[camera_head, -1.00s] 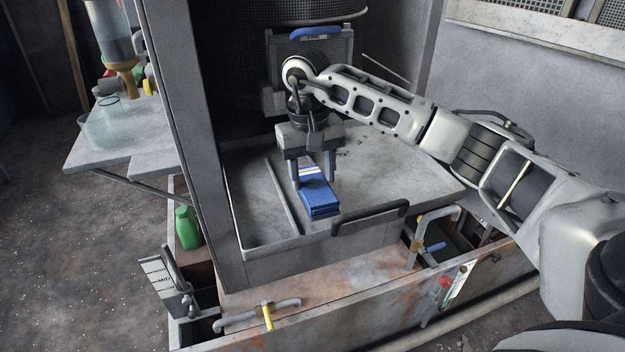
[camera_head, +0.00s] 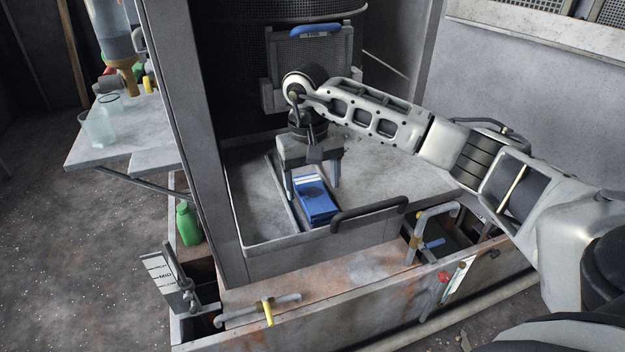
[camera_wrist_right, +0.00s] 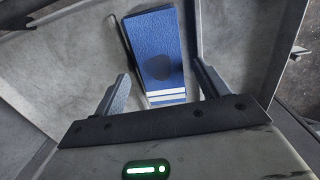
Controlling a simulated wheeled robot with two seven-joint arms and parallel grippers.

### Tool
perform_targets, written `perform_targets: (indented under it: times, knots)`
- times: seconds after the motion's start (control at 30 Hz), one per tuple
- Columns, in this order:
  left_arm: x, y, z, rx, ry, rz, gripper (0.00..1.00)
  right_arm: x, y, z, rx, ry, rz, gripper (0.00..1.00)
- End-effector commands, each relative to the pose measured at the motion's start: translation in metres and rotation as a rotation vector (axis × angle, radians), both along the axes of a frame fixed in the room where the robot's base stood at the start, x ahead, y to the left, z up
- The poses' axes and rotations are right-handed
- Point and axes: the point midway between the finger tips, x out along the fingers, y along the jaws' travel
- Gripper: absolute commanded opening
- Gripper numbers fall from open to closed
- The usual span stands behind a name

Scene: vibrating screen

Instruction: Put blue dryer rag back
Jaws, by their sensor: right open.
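The blue rag (camera_head: 318,206), a folded block with white stripes, lies on the grey metal tray (camera_head: 405,178), close beside a thin raised strip. My right gripper (camera_head: 312,186) is open above the tray, with its fingers on either side of the rag's far part. In the right wrist view, the rag (camera_wrist_right: 160,52) lies ahead, between and beyond the two spread fingers (camera_wrist_right: 160,88), its striped end nearest the gripper. A gap shows between each finger and the rag. My left gripper is not in view.
A black handle (camera_head: 370,213) runs along the tray's front edge. The tray's right side is clear. A side shelf (camera_head: 130,140) with a clear cup stands at the left. A green bottle (camera_head: 188,223) and a yellow-handled valve (camera_head: 267,312) are lower down.

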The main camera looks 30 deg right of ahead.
Motion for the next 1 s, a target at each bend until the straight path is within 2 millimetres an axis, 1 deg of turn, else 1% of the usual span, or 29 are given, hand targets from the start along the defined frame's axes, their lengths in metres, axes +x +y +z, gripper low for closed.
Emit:
perform_targets:
  times: [0.03,0.07,0.17,0.4,0.53,0.6,0.77,1.0]
  knots:
    - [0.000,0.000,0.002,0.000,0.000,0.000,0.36,0.001,0.000,0.005,0.001,-0.002,0.001,0.74]
    - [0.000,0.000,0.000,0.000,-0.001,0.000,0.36,0.001,0.000,0.007,0.001,-0.003,0.000,0.74]
    - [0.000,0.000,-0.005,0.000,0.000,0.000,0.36,0.002,0.001,0.023,0.001,-0.006,0.001,0.74]
    - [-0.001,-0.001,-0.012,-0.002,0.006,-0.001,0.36,0.005,0.002,0.075,0.000,-0.006,0.000,0.74]
    - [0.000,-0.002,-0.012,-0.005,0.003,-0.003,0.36,0.006,0.003,0.099,0.001,-0.004,0.000,0.74]
    - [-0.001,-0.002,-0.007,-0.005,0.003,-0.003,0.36,0.006,0.003,0.111,-0.002,-0.003,0.000,0.74]
    - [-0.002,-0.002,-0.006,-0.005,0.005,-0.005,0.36,0.007,0.003,0.121,0.000,-0.001,0.000,0.74]
    - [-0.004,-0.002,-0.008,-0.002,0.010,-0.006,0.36,0.006,0.003,0.122,0.001,0.001,0.000,0.74]
